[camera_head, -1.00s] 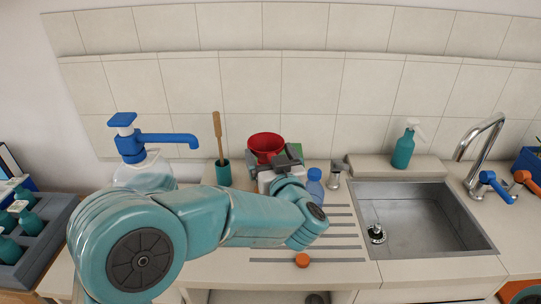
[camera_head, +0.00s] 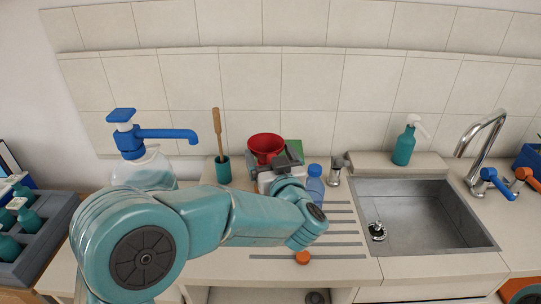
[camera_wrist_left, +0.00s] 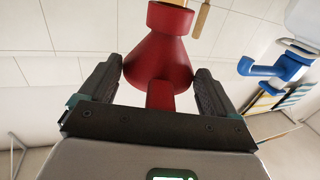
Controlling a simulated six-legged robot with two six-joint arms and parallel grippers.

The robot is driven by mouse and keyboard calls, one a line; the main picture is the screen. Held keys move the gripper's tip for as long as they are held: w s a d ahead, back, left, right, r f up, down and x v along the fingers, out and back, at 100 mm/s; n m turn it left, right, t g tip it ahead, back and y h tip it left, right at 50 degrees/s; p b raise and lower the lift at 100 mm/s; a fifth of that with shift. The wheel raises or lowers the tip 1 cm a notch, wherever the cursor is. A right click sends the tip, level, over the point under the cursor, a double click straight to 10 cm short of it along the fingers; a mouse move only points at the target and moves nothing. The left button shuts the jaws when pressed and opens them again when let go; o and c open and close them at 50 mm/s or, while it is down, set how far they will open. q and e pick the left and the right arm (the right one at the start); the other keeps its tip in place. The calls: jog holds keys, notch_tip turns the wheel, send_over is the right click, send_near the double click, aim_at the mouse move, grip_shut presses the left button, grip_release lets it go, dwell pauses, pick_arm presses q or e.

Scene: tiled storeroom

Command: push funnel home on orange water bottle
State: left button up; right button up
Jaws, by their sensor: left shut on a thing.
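The red funnel (camera_head: 265,146) is at the back of the counter, its wide mouth up. My left gripper (camera_head: 270,166) is shut on it; in the left wrist view the gripper (camera_wrist_left: 157,84) has one finger on each side of the red funnel cone (camera_wrist_left: 158,62). A red collar (camera_wrist_left: 171,19) shows at the top edge of that view. A loose orange cap (camera_head: 302,258) lies near the counter front. My right gripper is not in view.
A blue bottle (camera_head: 314,184) stands just right of the gripper. Left of the funnel are a teal cup with a brush (camera_head: 223,170) and a jug with a blue pump (camera_head: 140,140). The sink (camera_head: 425,217) and a teal spray bottle (camera_head: 403,149) are at right.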

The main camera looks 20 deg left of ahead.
pick_arm(q)
jog(key=shift+f+b, duration=0.6)
jog(key=shift+f, duration=0.3)
jog(key=o, duration=0.7)
jog(key=shift+o, duration=0.2)
jog(key=b+v, duration=0.2)
jog(key=v, duration=1.4)
jog(key=shift+s+b, duration=0.2)
jog(key=shift+b, duration=0.2)
jog(key=shift+d, duration=0.1)
